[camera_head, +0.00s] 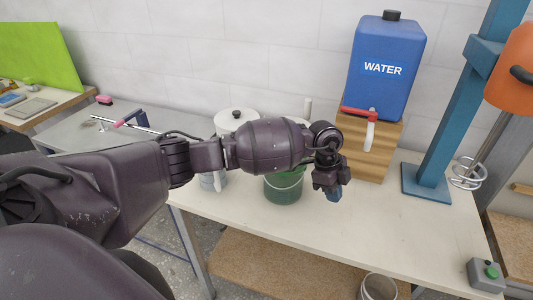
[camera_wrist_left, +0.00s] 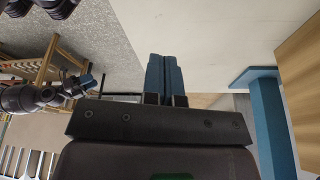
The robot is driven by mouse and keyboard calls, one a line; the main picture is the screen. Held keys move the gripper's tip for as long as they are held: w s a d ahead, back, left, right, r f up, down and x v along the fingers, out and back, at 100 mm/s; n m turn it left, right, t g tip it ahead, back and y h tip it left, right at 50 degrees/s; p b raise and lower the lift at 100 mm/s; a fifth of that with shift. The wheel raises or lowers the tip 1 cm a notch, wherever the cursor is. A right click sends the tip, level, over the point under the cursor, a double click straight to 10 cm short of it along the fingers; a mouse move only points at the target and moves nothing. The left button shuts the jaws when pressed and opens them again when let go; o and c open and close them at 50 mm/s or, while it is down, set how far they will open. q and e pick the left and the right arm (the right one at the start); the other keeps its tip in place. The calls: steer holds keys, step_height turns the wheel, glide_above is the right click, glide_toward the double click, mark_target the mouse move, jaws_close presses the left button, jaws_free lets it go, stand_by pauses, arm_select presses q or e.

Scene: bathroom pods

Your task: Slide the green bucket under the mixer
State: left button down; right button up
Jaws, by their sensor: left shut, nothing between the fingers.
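The green bucket (camera_head: 284,188) stands on the white table, partly hidden behind my left arm in the head view. The mixer has a blue stand (camera_head: 440,130), an orange head (camera_head: 513,68) and a wire whisk (camera_head: 467,174) at the table's right side. My left gripper (camera_head: 334,194) is shut and empty, just right of the bucket and pointing down. Its blue fingertips meet in the left wrist view (camera_wrist_left: 163,62). My right gripper (camera_wrist_left: 89,81) is small at the left of that view; its opening is unclear.
A blue water tank (camera_head: 387,68) with a red-handled tap sits on a wooden box (camera_head: 365,150) behind the gripper. White containers (camera_head: 236,120) stand behind my arm. A control box (camera_head: 486,274) is at the front right corner. The tabletop (camera_head: 400,230) between gripper and mixer is clear.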

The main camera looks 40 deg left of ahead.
mark_target(284, 175)
arm_select(q)
steer(key=a+r+n+y+p, duration=0.1)
steer(key=a+y, duration=0.1)
steer(key=a, duration=0.5)
steer(key=a+r+n+y+p, duration=0.1)
steer(key=a, duration=0.6)
steer(key=a+r+n+y+p, duration=0.1)
steer(key=a+y, duration=0.1)
steer(key=a, duration=0.6)
steer(key=shift+w+r+y, duration=0.3)
steer(key=shift+w+r, duration=0.05)
steer(key=shift+r, duration=0.05)
steer(key=shift+f+p, duration=0.3)
steer(key=shift+f, duration=0.05)
steer(key=shift+s+d+f+b, duration=0.1)
steer(key=shift+d+f+b, duration=0.05)
steer(key=shift+f+b, duration=0.3)
arm_select(e)
steer(key=shift+v, duration=1.05)
arm_select(q)
steer(key=shift+f, duration=0.15)
arm_select(e)
steer(key=shift+w+d+r, duration=0.1)
steer(key=shift+w+r, duration=0.05)
steer(key=shift+w, duration=0.1)
